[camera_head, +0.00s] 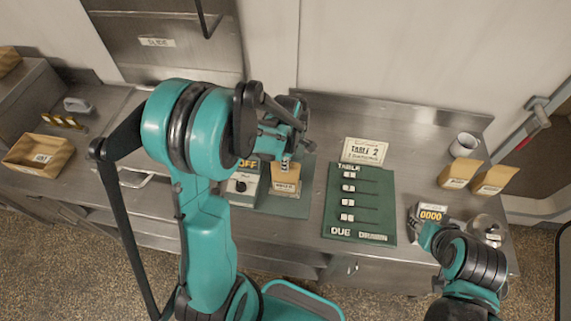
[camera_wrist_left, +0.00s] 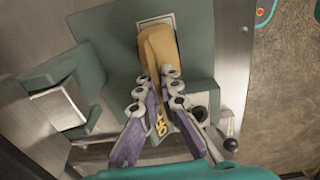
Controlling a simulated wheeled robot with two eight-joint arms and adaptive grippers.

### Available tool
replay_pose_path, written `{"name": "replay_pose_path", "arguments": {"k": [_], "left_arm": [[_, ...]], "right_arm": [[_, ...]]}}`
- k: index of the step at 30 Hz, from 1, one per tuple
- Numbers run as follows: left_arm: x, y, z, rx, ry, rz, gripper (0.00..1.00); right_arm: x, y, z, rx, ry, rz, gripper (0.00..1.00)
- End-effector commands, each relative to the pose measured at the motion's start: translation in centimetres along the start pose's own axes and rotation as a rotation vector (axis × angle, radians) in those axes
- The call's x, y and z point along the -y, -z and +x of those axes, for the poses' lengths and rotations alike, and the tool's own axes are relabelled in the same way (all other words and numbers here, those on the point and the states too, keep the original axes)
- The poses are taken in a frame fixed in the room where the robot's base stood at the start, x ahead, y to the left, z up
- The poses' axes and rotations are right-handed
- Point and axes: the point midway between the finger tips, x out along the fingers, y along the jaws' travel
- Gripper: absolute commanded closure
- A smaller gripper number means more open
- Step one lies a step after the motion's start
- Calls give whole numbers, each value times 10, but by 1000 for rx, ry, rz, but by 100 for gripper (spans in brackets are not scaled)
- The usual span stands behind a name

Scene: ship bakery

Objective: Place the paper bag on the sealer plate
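The tan paper bag (camera_head: 286,176) is at the green sealer, right of its OFF display, and partly hidden by my left gripper. In the left wrist view the bag (camera_wrist_left: 160,50) is pinched between the fingertips of my left gripper (camera_wrist_left: 161,76), over a pale-edged plate (camera_wrist_left: 153,20) on the green base. I cannot tell whether the bag's bottom touches the plate. My left gripper (camera_head: 288,150) reaches down to it from above. My right gripper (camera_head: 428,232) is low at the right near a counter reading 0000 (camera_head: 431,213); its fingers are too small to read.
A green TABLE board (camera_head: 375,205) and a TABLE 2 card (camera_head: 364,151) lie right of the sealer. Two more paper bags (camera_head: 456,176) (camera_head: 494,180) and a mug (camera_head: 464,144) stand further right. An open-topped brown container (camera_head: 38,155) is at far left.

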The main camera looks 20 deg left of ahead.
Motion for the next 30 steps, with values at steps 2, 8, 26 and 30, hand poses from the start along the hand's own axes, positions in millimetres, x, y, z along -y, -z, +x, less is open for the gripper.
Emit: {"name": "replay_pose_path", "arguments": {"k": [2, 8, 26, 30], "left_arm": [[0, 0, 0, 0, 0, 0, 100], [0, 0, 1, 0, 0, 0, 100], [0, 0, -6, 0, 0, 0, 74], [1, 0, -32, 0, 0, 0, 74]], "right_arm": [[0, 0, 0, 0, 0, 0, 60], [0, -1, 1, 0, 0, 0, 60], [0, 1, -2, 0, 0, 0, 60], [0, 4, -5, 0, 0, 0, 60]]}}
